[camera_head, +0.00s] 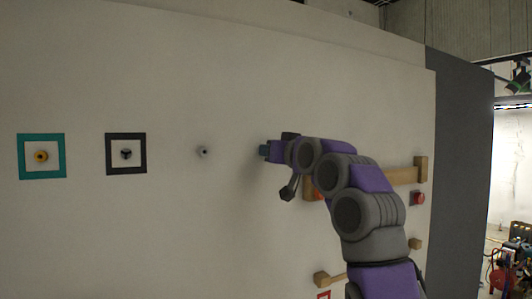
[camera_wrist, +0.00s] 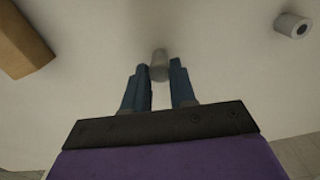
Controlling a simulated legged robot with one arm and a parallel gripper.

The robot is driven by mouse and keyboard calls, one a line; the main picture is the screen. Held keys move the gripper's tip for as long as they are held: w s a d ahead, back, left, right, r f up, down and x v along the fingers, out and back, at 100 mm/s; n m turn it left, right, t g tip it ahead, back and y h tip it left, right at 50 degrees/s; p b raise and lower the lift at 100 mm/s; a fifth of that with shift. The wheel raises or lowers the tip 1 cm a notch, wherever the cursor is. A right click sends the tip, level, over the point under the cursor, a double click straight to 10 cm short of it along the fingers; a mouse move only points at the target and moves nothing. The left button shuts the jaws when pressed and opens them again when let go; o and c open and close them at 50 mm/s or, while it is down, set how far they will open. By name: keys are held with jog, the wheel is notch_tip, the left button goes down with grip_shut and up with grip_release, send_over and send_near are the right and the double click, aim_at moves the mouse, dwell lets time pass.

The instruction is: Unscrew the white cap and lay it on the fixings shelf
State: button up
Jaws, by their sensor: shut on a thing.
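My gripper (camera_head: 264,150) is at the pale wall, right of a small stub, in the head view. In the wrist view, my gripper (camera_wrist: 160,75) has its two blue-grey fingers on either side of a pale grey-white cylinder, which I take to be the white cap (camera_wrist: 159,58). The fingers are shut on it. The cap stands against or very near the wall; I cannot tell whether it is still on a thread. In the head view the fingers hide it. No shelf can be told for certain as the fixings shelf.
A pale stub with a dark hole (camera_head: 202,151) is on the wall, also in the wrist view (camera_wrist: 292,25). Farther left are a black frame (camera_head: 111,154) and a teal frame (camera_head: 23,157). A wooden bar (camera_head: 404,176) and red button (camera_head: 418,198) are right, partly behind my arm.

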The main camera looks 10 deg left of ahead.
jog(key=o, duration=0.6)
jog(key=m, duration=0.6)
jog(key=shift+a, duration=0.1)
jog(key=shift+r, duration=0.1)
jog(key=m, duration=1.7)
